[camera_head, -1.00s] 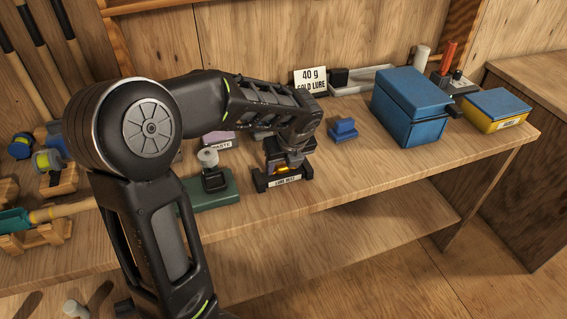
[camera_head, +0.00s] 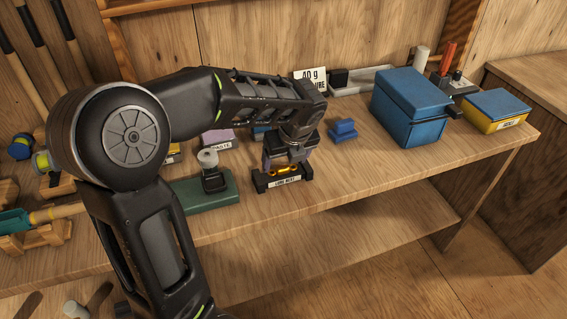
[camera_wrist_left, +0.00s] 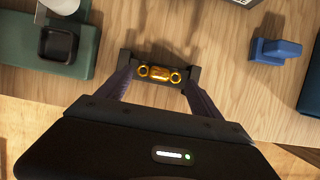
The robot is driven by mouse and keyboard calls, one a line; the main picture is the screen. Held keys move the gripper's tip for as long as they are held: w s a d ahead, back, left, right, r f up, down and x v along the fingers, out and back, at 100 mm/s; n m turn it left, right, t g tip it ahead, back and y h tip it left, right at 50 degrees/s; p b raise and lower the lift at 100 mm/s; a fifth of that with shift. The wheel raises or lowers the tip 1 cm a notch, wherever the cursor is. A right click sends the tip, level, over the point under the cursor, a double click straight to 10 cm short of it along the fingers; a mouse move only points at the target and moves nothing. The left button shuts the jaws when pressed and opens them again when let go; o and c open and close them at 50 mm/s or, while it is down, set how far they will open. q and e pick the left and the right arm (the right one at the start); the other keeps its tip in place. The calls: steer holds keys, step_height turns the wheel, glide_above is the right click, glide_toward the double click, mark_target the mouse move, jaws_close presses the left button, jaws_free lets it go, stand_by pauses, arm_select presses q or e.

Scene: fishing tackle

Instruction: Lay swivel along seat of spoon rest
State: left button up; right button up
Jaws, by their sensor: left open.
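The gold swivel (camera_wrist_left: 160,73), a small bar with a ring at each end, lies along the black spoon rest (camera_head: 262,183). In the wrist view it sits between the raised ends of the rest (camera_wrist_left: 194,77). In the head view the swivel (camera_head: 283,171) shows just below my left gripper (camera_head: 285,160). My left gripper (camera_wrist_left: 160,84) is open, pointing down, with one finger on each side of the swivel. Whether the fingers touch the rest cannot be told. My right gripper is not in view.
A green base (camera_head: 207,193) with a small black cup stands just left of the rest. A small blue block (camera_head: 342,130) and a large blue box (camera_head: 410,106) stand to the right. The bench's front edge is close; bare wood lies right of the rest.

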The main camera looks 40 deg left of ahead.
arm_select(q)
steer(key=v, duration=0.9)
